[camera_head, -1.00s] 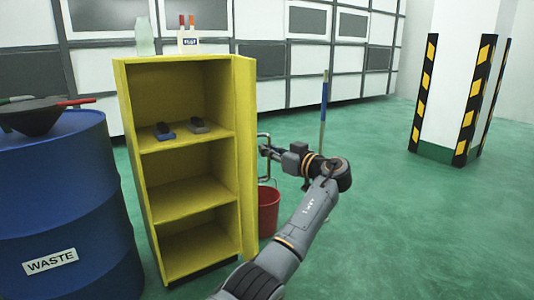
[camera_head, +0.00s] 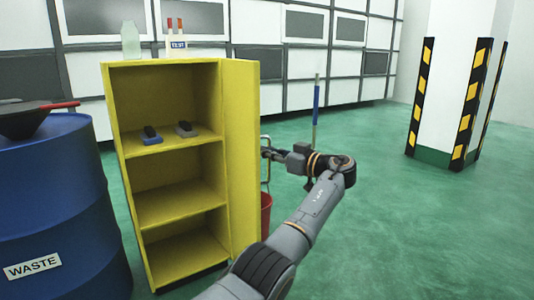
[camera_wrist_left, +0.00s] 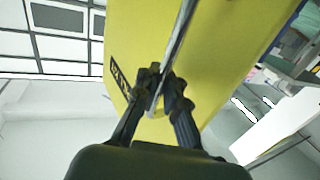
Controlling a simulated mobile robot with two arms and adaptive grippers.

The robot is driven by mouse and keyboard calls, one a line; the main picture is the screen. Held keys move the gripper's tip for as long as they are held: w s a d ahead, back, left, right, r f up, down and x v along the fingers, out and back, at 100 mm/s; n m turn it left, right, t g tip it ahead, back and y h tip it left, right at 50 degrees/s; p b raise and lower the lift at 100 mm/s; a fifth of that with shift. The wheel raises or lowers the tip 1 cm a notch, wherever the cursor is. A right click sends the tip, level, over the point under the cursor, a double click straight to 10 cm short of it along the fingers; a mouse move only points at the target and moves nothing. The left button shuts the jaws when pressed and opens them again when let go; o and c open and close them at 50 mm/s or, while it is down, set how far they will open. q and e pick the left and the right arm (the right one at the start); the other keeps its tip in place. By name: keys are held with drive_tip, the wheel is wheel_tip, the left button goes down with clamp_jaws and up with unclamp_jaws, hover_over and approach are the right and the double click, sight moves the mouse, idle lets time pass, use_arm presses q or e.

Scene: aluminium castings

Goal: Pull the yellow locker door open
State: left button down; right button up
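The yellow locker (camera_head: 126,165) stands upright with its three compartments exposed. Its yellow door (camera_head: 241,140) stands open along the locker's right side, inner face showing. A metal bar handle (camera_head: 265,172) is on the door's far side; it also crosses the door's outer face in the left wrist view (camera_wrist_left: 181,37). My left gripper (camera_head: 267,153) is at this handle, mostly small and partly hidden in the head view. In the left wrist view its dark fingers (camera_wrist_left: 162,88) are closed around the bar, one on each side. My right gripper is not in view.
A blue waste drum (camera_head: 62,205) stands left of the locker, with a dark pan on top. A red bucket (camera_head: 266,212) is behind the door and my arm. A striped pillar (camera_head: 455,90) stands at right.

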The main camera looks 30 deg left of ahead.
use_arm(q)
drive_tip(key=c, duration=1.7)
unclamp_jaws()
drive_tip(key=shift+d+f, duration=0.25)
drive_tip(key=shift+d, duration=0.05)
drive_tip(key=shift+o, duration=1.3)
drive_tip(key=shift+w+d+r, duration=0.1)
drive_tip(key=shift+d, duration=0.1)
drive_tip(key=shift+a+r, duration=0.1)
drive_tip(key=d, duration=1.2)
drive_tip(key=shift+s, duration=0.4)
